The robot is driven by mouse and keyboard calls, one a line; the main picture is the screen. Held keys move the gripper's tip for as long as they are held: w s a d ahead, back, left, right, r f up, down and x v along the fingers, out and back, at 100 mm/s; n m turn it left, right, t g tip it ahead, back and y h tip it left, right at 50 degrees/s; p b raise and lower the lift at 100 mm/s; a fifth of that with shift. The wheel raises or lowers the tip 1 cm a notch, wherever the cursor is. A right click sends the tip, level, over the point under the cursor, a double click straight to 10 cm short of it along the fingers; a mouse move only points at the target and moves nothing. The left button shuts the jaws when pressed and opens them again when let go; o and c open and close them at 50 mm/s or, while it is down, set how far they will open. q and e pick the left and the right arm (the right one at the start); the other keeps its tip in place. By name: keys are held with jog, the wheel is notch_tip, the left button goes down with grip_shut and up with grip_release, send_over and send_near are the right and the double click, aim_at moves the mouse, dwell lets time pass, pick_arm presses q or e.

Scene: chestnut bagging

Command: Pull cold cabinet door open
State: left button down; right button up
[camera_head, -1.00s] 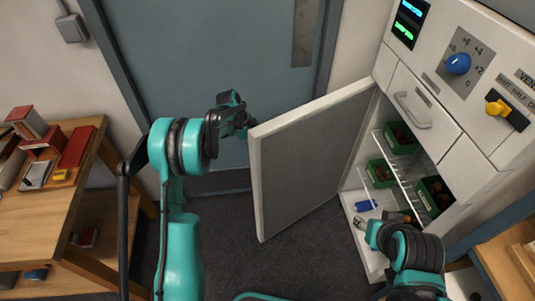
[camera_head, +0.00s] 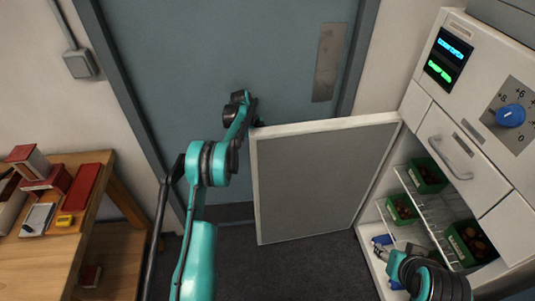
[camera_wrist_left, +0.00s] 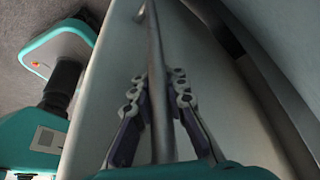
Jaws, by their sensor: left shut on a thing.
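The cold cabinet door (camera_head: 315,180) is a grey panel with a pale rim. It stands swung wide out from the white cabinet (camera_head: 467,100), leaving the shelves exposed. My left gripper (camera_head: 250,112) is at the door's free edge in the head view, with its fingers partly hidden behind the edge. In the left wrist view its fingers (camera_wrist_left: 160,85) are closed on either side of the long metal handle bar (camera_wrist_left: 153,40). My right arm's end is at the lower right, in front of the cabinet opening; its fingertips cannot be made out.
Green boxes of chestnuts (camera_head: 427,176) stand on wire shelves (camera_head: 433,212) inside. A closed drawer (camera_head: 458,150) and a blue dial (camera_head: 510,115) are above. A wooden table (camera_head: 100,185) with red boxes stands left. A blue-grey room door (camera_head: 215,75) is behind; dark floor is free below the cabinet door.

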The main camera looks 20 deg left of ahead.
pick_arm(q)
jog(key=shift+s+a, duration=0.15)
jog(key=shift+a, duration=0.35)
jog(key=c, duration=1.5)
grip_release()
jog(key=shift+a, duration=0.1)
jog(key=shift+s+a, duration=0.1)
jog(key=shift+d, duration=0.2)
